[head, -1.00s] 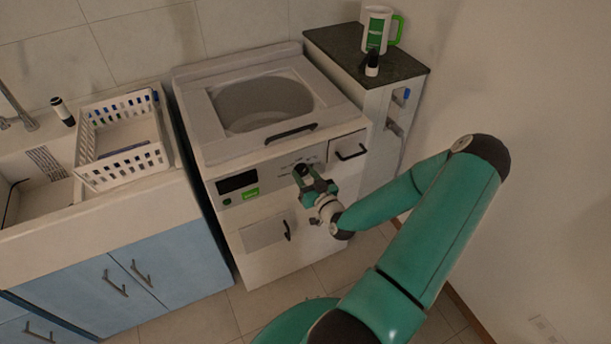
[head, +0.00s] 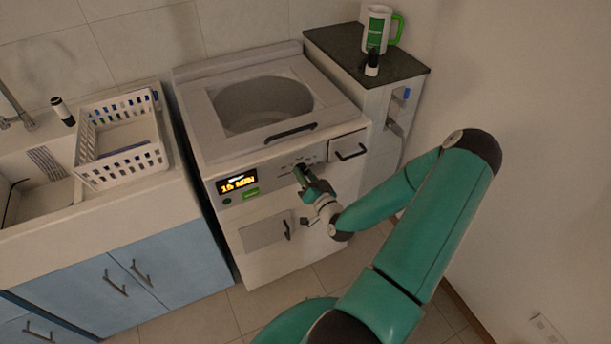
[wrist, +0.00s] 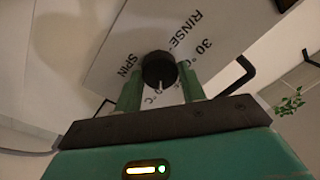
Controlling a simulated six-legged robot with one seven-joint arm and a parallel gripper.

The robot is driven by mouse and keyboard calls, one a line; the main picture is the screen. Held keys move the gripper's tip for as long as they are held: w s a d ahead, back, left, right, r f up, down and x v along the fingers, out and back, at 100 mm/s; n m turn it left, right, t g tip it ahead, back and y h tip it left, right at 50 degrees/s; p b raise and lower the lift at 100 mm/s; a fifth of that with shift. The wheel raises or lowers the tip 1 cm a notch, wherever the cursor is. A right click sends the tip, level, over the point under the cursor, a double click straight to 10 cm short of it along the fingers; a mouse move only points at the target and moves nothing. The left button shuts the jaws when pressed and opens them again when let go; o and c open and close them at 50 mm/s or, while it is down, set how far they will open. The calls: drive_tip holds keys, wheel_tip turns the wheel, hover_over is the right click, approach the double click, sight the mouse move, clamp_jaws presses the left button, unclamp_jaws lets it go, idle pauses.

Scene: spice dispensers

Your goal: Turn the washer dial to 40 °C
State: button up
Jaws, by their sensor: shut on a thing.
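The washer (head: 270,140) stands against the wall, and its display (head: 237,183) is lit with orange text that looks like "15 MIN". My gripper (head: 303,174) is at the front panel and hides the dial in the head view. In the wrist view the dark round dial (wrist: 158,68) sits between the two green fingers of my gripper (wrist: 160,86), which are shut on it. A light pointer mark shows at the dial's lower edge, pointing down in the picture. The labels SPIN, RINSE and 30 °C are readable. Labels ending in °C by the pointer are partly hidden, their numbers unclear.
A drawer handle (head: 351,155) is right of the dial. A dark-topped side cabinet (head: 375,60) holds a white mug with a green handle (head: 378,28). A white basket (head: 122,168) stands on the counter at left.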

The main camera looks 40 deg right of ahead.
drive_tip(key=o, duration=1)
drive_tip(key=shift+s, duration=0.1)
drive_tip(key=v, duration=1.3)
drive_tip(key=shift+s+a, duration=0.2)
drive_tip(key=shift+s, duration=0.15)
drive_tip(key=shift+w, duration=0.1)
